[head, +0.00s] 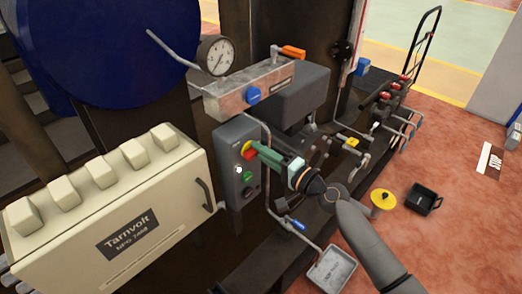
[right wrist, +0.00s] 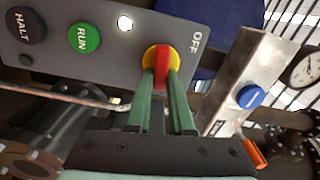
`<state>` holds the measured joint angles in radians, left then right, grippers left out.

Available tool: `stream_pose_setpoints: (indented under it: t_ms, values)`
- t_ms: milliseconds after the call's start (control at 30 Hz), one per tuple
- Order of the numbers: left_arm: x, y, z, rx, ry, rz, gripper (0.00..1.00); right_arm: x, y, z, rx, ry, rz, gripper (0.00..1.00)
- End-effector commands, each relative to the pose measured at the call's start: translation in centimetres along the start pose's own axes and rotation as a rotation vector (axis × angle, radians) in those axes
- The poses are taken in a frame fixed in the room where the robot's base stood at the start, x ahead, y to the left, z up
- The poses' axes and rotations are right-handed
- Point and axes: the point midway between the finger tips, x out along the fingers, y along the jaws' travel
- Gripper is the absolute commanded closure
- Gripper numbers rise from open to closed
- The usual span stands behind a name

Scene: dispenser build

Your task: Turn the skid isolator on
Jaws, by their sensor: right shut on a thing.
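The skid isolator is a red handle on a yellow round base (right wrist: 161,57), on the grey control box (head: 232,180). In the head view the isolator (head: 248,149) shows near the top of the box. The word OFF is printed beside it in the right wrist view. My right gripper (head: 258,149) reaches in from the right; its green fingers (right wrist: 163,82) are shut on the red handle, one on each side. The fingers hide part of the handle. My left gripper is in neither view.
A green RUN button (right wrist: 83,38), a black HALT button (right wrist: 25,27) and a white lamp (right wrist: 125,23) sit beside the isolator. A metal block with a blue knob (head: 252,95) and a gauge (head: 215,55) stands above. The cream Tarnvolt cabinet (head: 160,215) stands left.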

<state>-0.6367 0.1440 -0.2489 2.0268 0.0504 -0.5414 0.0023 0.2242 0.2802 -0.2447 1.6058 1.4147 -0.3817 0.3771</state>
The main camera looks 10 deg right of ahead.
Motion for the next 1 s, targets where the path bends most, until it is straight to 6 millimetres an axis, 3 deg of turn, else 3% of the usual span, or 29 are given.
stream_pose_setpoints:
  t_ms: [300, 833, 867, 1000]
  values:
    - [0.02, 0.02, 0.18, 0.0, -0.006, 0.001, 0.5, -0.02, 0.16, -0.01, 0.118, 0.001, 0.0, 1.0]
    - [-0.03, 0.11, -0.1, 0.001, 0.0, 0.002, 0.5, -0.02, 0.21, -0.01, 0.138, 0.001, 0.0, 1.0]
    - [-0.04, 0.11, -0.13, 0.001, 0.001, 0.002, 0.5, -0.02, 0.21, -0.01, 0.138, 0.001, 0.0, 0.78]
    - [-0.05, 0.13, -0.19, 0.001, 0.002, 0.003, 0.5, -0.02, 0.21, 0.0, 0.138, 0.001, 0.0, 0.62]
